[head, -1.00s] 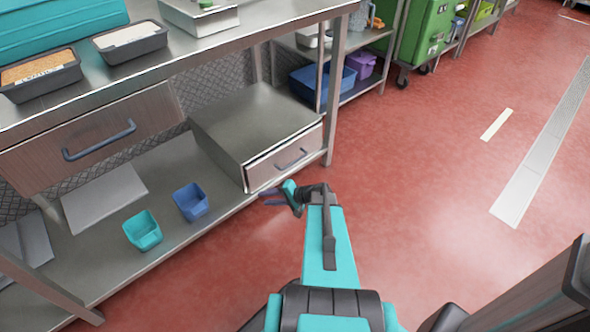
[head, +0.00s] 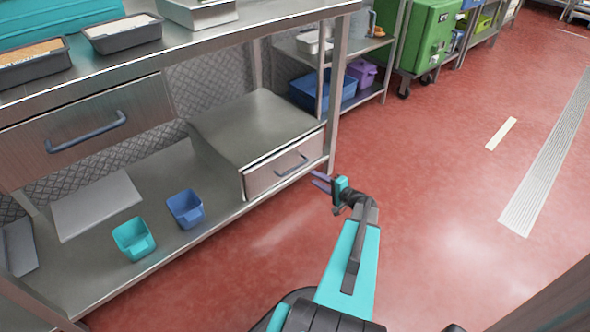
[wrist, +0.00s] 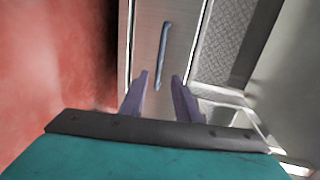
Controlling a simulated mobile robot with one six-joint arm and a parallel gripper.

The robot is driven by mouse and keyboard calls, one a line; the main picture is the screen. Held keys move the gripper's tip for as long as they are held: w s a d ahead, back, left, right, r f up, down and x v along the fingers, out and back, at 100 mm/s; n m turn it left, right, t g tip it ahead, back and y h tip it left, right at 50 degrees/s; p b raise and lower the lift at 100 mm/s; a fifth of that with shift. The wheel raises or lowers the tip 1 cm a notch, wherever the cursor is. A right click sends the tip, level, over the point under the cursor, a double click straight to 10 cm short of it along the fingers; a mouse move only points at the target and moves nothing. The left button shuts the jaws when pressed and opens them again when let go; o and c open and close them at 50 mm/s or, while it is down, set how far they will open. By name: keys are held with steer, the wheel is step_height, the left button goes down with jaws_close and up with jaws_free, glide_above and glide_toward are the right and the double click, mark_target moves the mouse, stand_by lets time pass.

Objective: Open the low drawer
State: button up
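The low drawer (head: 268,176) is a grey metal front in a box unit on the lower shelf, with a blue-grey bar handle (head: 291,165). It looks shut.
An upper drawer (head: 90,130) with its own handle hangs under the worktop at left. A teal bin (head: 134,240) and a blue bin (head: 186,210) sit on the lower shelf. A table leg (head: 333,95) stands right of the low drawer. Red floor at right is clear.

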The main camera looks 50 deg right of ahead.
mark_target(296, 168)
steer(key=shift+b+x, duration=1.85)
steer(key=shift+x, duration=5.05)
jaws_close()
